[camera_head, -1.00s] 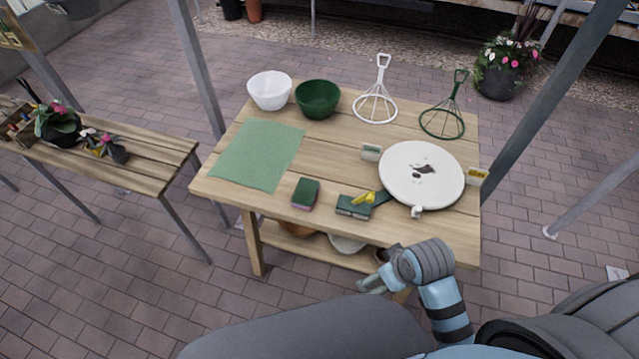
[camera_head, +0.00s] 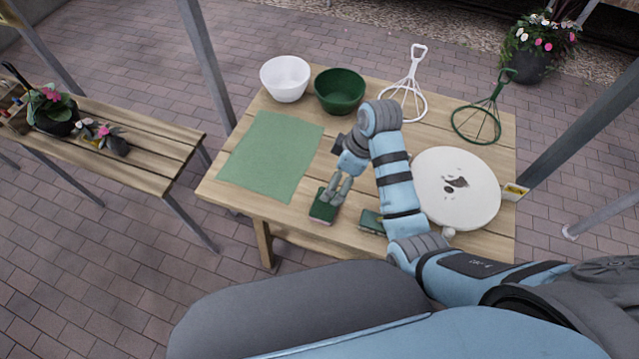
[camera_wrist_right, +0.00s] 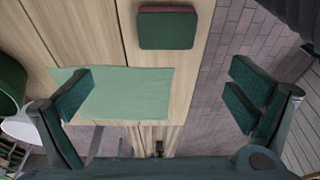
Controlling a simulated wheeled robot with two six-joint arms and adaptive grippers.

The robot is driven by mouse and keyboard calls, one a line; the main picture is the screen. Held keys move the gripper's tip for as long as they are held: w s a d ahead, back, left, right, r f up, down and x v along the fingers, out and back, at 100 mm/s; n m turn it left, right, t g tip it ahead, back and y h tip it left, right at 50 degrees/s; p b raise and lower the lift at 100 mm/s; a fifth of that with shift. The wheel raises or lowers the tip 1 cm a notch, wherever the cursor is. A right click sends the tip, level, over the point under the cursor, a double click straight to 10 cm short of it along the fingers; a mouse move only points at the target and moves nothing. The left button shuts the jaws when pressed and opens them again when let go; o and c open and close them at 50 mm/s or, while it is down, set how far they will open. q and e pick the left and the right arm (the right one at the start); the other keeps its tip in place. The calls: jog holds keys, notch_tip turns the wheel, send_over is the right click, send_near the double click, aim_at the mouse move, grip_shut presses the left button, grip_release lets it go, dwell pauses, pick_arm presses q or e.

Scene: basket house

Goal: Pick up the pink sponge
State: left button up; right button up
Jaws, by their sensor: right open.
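The pink sponge (camera_head: 321,212) lies on the wooden table near its front edge. It has a dark green top and a pinkish-red side. It also shows in the right wrist view (camera_wrist_right: 167,30), at the top middle, ahead of the fingers. My right gripper (camera_head: 337,194) is at the sponge in the head view, its fingers covering part of it. In the right wrist view my right gripper (camera_wrist_right: 160,90) is open with its fingers wide apart and nothing between them. My left gripper is not in view.
A green mat (camera_head: 268,157) lies left of the sponge. A dark green block (camera_head: 371,222) sits to its right, partly behind my arm. A white round board (camera_head: 460,190) is further right. A white bowl (camera_head: 285,80) and green bowl (camera_head: 339,91) stand at the back.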

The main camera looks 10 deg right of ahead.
notch_tip(320, 180, down, 2)
jog(key=w, duration=0.1)
jog(key=b, duration=0.2)
send_over(327, 204)
jog(key=f, duration=0.6)
jog(key=shift+s+d, duration=0.3)
jog(key=shift+s, duration=0.05)
jog(key=x, duration=0.6)
jog(key=shift+w+d+f+b, duration=0.1)
jog(key=shift+w+d+b, duration=0.05)
jog(key=shift+d+b, duration=0.2)
jog(key=shift+s, duration=0.3)
jog(key=shift+c, duration=1.2)
jog(key=shift+r, duration=0.25)
jog(key=shift+c, duration=2.5)
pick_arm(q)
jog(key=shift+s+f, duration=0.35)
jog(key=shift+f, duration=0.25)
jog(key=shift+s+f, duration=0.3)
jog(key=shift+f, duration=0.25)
